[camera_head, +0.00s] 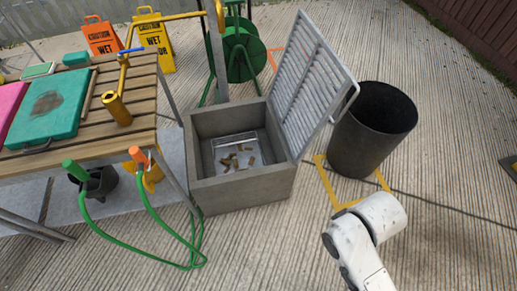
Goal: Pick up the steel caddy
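A pale metal tray-like thing with a thin light rim (233,138) lies low inside an open grey box (240,191). It looks like the steel caddy, but it is small in view and I cannot be sure. Several small brown pieces (238,160) lie in or around it. The box walls hide part of its sides. My white arm (362,245) shows at the lower right, apart from the box. My gripper is not visible.
The box's slatted lid (308,82) stands open on its right. A black bin (371,130) stands to the right. A wooden table (140,92) and green hose (150,258) are on the left. A dark cable (440,202) crosses the floor. The lower middle floor is clear.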

